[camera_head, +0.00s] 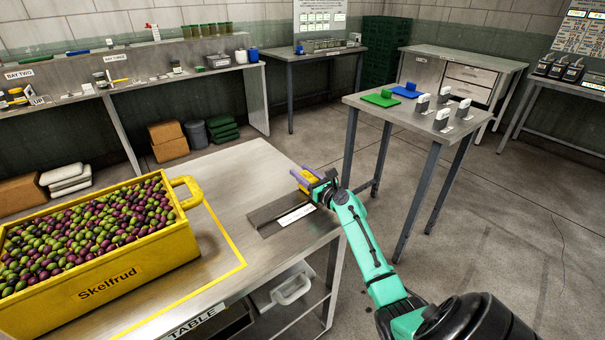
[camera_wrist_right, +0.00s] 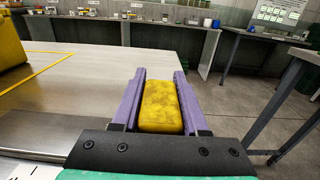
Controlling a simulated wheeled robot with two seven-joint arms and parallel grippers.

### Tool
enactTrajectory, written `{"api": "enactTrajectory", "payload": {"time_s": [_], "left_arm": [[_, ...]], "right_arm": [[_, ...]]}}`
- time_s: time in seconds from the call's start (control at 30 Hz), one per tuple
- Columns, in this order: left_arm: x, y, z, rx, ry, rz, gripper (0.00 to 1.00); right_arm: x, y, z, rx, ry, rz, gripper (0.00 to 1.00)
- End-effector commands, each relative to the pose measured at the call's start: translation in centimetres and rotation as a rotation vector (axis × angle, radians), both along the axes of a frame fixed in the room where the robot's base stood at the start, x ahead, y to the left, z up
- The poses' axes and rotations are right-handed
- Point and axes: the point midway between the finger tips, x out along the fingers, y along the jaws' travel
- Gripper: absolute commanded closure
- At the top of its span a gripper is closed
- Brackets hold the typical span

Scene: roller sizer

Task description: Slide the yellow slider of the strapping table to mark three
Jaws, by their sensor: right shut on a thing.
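The yellow slider (camera_wrist_right: 161,105) sits between the purple fingers of my right gripper (camera_wrist_right: 160,88) in the right wrist view. The fingers are closed on its two sides. In the head view my right gripper (camera_head: 315,180) is at the right end of the dark slide track (camera_head: 268,214) on the metal table (camera_head: 232,172), with a bit of yellow showing between the fingers. A white label strip (camera_head: 296,214) lies along the track's front; its marks are too small to read, and its right end is by my gripper. My left gripper is not in view.
A yellow crate (camera_head: 150,248) full of olives stands on the left of the table, inside a yellow outline. A second table (camera_head: 450,133) with green and blue pieces and several white-topped blocks stands to the right. Open floor lies between the tables.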

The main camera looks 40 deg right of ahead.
Motion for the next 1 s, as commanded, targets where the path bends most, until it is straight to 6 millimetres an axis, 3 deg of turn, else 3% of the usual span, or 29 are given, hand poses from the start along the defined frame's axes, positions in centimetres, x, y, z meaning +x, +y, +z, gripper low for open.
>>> {"api": "enactTrajectory", "payload": {"time_s": [0.87, 1.0], "left_arm": [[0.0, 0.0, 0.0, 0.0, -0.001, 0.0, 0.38], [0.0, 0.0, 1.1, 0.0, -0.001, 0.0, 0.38]], "right_arm": [[0.0, 0.0, -0.1, 0.0, 0.001, 0.001, 1.0], [0.0, 1.0, 0.3, 0.002, 0.002, 0.003, 1.0]]}}
